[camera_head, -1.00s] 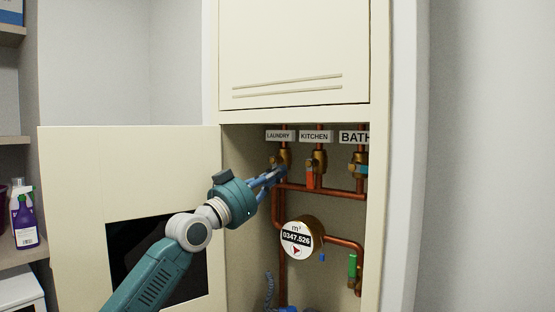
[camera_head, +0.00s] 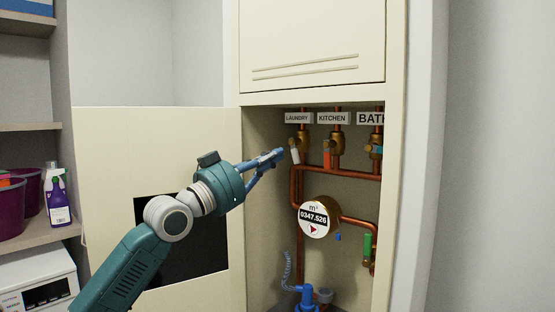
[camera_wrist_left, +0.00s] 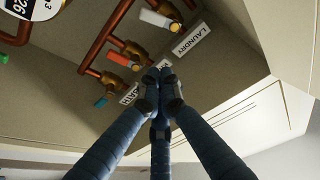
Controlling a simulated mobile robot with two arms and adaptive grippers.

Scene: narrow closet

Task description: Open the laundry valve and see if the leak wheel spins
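The laundry valve (camera_head: 302,141) is a brass valve under the LAUNDRY label (camera_head: 297,118). Its white handle (camera_head: 294,155) hangs down, slightly tilted, beside the copper pipe; the handle (camera_wrist_left: 155,18) also shows in the left wrist view. The round water meter (camera_head: 319,210) reads 0347.526. A small red triangular leak wheel (camera_head: 313,230) sits on its face; one still frame does not show whether it turns. My left gripper (camera_head: 277,156) is left of the white handle, apart from it. Its fingertips (camera_wrist_left: 158,90) are together with nothing between them. My right gripper is not in view.
The kitchen valve has a red handle (camera_head: 327,160), and the bath valve a teal one (camera_head: 374,150). A green handle (camera_head: 367,246) is at lower right. The open cabinet door (camera_head: 110,150) stands behind my left arm. The cabinet's right edge (camera_head: 395,200) bounds the narrow opening.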

